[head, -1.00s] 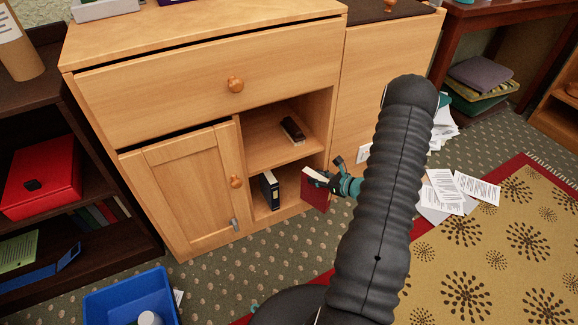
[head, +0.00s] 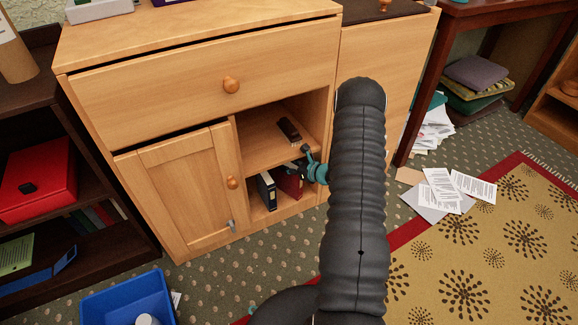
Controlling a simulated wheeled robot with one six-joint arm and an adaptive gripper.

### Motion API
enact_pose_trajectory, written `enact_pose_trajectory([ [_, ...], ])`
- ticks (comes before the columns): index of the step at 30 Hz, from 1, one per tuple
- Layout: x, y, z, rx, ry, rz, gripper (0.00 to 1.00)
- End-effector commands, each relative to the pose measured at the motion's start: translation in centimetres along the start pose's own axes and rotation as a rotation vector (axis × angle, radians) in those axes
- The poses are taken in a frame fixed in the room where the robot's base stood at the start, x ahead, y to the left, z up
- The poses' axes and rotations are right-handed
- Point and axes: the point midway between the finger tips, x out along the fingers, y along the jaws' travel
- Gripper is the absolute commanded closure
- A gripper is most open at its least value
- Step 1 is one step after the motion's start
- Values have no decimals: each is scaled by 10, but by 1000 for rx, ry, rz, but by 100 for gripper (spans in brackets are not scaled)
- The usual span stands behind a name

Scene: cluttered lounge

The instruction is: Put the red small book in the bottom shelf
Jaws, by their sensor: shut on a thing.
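The red small book (head: 289,184) is upright in the opening of the bottom shelf (head: 258,212) of the wooden cabinet. My gripper (head: 304,165) is shut on the book from the right and reaches into the opening. The fingers are small in the picture and partly covered by the wrist. A dark book (head: 267,190) stands upright on the bottom shelf, just left of the red book. I cannot tell whether the red book touches the shelf floor.
A dark object (head: 289,130) lies on the shelf above. The cabinet's left door (head: 182,195) is shut. A blue bin (head: 128,298) stands on the floor at the lower left. Papers (head: 452,193) lie on the floor at right.

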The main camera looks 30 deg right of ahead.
Motion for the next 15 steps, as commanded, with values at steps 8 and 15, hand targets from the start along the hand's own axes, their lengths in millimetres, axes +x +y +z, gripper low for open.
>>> enact_pose_trajectory([
  [8,1,-1,1,-4,-5,0,100],
  [15,1,0,-1,-3,-3,0,40],
])
